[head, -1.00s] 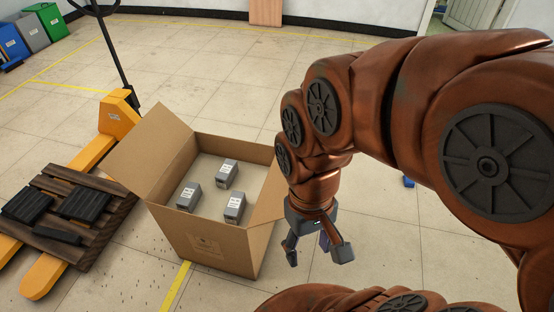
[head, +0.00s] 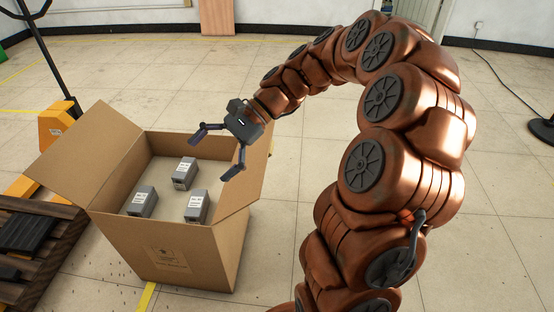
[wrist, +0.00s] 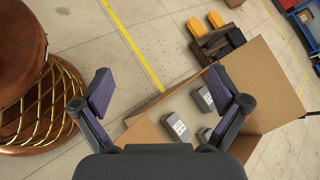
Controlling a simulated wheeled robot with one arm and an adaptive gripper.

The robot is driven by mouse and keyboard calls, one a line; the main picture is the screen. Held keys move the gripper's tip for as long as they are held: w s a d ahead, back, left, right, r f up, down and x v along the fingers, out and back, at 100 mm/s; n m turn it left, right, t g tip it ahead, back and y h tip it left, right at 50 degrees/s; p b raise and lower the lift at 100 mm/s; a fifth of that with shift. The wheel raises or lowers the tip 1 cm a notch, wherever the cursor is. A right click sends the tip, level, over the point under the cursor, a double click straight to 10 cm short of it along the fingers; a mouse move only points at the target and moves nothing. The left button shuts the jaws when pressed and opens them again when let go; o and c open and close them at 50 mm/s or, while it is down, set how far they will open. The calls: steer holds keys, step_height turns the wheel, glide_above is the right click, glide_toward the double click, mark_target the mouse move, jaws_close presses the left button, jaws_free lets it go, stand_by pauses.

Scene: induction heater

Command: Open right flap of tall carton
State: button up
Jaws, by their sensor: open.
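The tall cardboard carton (head: 170,255) stands open on the floor in the head view. Its left flap (head: 85,160) leans outward to the left. Its right flap (head: 254,170) stands up and leans outward on the right side, partly behind my gripper. My gripper (head: 210,158) is open and empty over the right part of the carton's opening, its fingers pointing left and down. No touch with the flap can be made out.
Three grey boxes (head: 184,173) stand inside the carton. A yellow pallet jack (head: 57,130) with a wooden pallet (head: 40,235) is close on the left. A black round stand base (head: 542,130) is at far right.

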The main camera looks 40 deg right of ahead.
steer(key=w+d+f+m+t+y+b, duration=0.1)
steer(key=w+d+f+m+t+b, duration=0.25)
steer(key=d, duration=0.35)
steer(key=w+d+f+m+t+y+b, duration=0.1)
steer(key=w+d+f+m+t+b, duration=0.15)
steer(key=w+d+f, duration=0.35)
steer(key=m+t+b, duration=0.6)
steer(key=m, duration=0.2)
glide_toward(272, 146)
steer(key=shift+h, duration=0.3)
steer(key=shift+r+b+x, duration=0.15)
steer(key=shift+b+x, duration=0.45)
steer(key=shift+x, duration=1.55)
steer(key=shift+r+b+x, duration=0.1)
steer(key=shift+b+x, duration=0.5)
steer(key=shift+x, duration=1.5)
steer(key=shift+s+a, duration=0.15)
steer(key=shift+c, duration=0.3)
